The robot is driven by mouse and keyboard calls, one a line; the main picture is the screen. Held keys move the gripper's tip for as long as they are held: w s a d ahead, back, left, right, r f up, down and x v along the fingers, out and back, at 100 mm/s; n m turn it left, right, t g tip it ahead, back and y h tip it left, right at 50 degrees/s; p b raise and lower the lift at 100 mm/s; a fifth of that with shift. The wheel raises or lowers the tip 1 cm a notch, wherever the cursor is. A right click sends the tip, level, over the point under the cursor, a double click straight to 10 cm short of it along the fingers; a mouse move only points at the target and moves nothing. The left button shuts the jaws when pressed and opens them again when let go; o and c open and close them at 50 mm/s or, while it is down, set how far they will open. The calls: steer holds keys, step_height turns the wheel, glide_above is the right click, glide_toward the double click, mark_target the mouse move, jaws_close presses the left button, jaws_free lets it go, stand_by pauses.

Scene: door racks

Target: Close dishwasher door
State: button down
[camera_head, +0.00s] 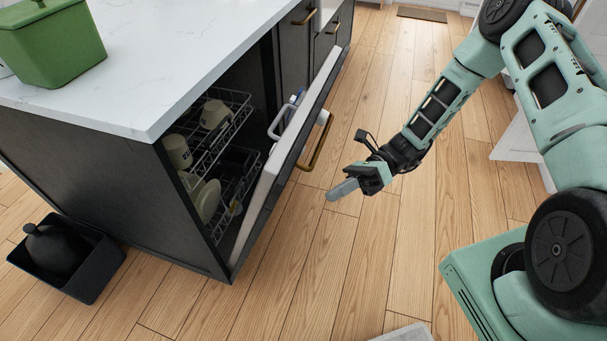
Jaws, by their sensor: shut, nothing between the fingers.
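The dishwasher door (283,150) stands partly open, tilted out from the dark island cabinet. Its brass bar handle (318,143) is on the outer face, towards my arm. Behind the door, the dishwasher racks (238,165) show with light-coloured cups and plates in them. My gripper (343,189) is shut and empty. In the picture it is to the right of the door and a little below the handle, apart from both, over the floor. The lower part of the door's outer face is hidden from this angle.
The white countertop (150,75) overhangs the island and carries a green container (52,48). A black bin (92,268) stands on the floor at the lower left. The wooden floor (330,270) between the door and my base is clear. White cabinetry (517,140) is behind my arm.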

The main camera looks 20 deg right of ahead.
steer(key=w+d+f+m+t+y, duration=0.1)
steer(key=d+f+m+t, duration=0.25)
steer(key=m+t, duration=0.6)
steer(key=w+d+f+m+t+y, duration=0.1)
steer(key=w+d+f+m+t, duration=0.1)
steer(key=f+m+t, duration=0.55)
steer(key=w+a+r+m+p, duration=0.1)
steer(key=w+a+r+m, duration=0.2)
steer(key=w+a+r, duration=0.4)
steer(key=a, duration=0.3)
steer(key=shift+w+a+t, duration=0.15)
steer(key=shift+a+t, duration=0.1)
steer(key=shift+t, duration=0.15)
steer(key=shift+r, duration=0.1)
